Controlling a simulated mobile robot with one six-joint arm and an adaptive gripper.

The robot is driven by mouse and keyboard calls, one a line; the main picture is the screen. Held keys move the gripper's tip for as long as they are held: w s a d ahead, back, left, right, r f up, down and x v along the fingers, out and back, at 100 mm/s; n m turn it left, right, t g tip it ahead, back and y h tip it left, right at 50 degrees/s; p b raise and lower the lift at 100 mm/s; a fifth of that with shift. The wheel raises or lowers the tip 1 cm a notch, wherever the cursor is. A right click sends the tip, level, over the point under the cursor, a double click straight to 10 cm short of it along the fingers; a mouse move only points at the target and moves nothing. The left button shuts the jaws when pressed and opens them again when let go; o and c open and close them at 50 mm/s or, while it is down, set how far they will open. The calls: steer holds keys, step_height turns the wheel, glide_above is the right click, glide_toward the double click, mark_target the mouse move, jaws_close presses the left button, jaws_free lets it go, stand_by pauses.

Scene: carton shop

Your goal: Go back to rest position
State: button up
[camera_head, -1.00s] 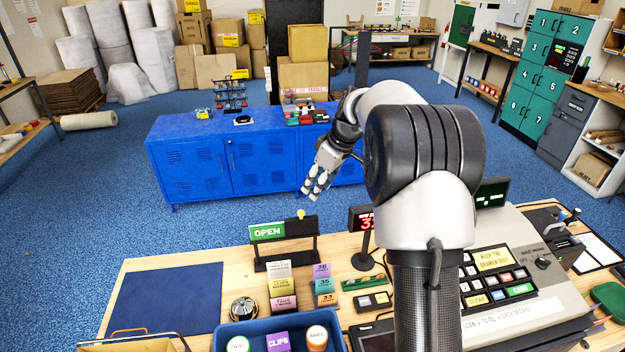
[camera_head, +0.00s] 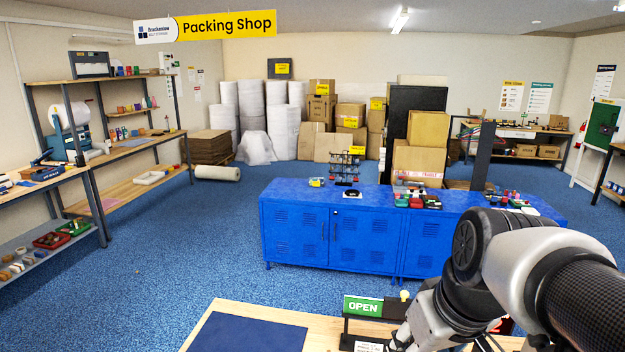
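My arm enters from the lower right and bends down toward the counter. My gripper (camera_head: 398,343) is at the bottom edge, just right of the green OPEN sign (camera_head: 362,306), and is mostly cut off by the frame. I cannot tell whether its fingers are open or shut, or whether they touch anything. The wooden counter (camera_head: 213,322) shows along the bottom, with a dark blue mat (camera_head: 248,335) on its left part.
A long blue cabinet (camera_head: 290,245) stands beyond the counter with small items on top. Brown cartons (camera_head: 420,160) rise behind it. Shelving with a wooden top (camera_head: 140,145) lines the left wall. Blue carpet (camera_head: 190,255) between counter and shelving is clear.

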steer(key=s+f+m+b, duration=0.1)
steer(key=s+f, duration=0.3)
steer(key=s, duration=0.2)
steer(key=s+a+f+m+b, duration=0.1)
steer(key=s+f+b, duration=0.1)
steer(key=s+f, duration=0.2)
steer(key=s, duration=0.2)
steer(key=shift+s+h, duration=0.3)
steer(key=shift+s, duration=0.05)
steer(key=shift+a, duration=0.15)
steer(key=shift+c, duration=0.6)
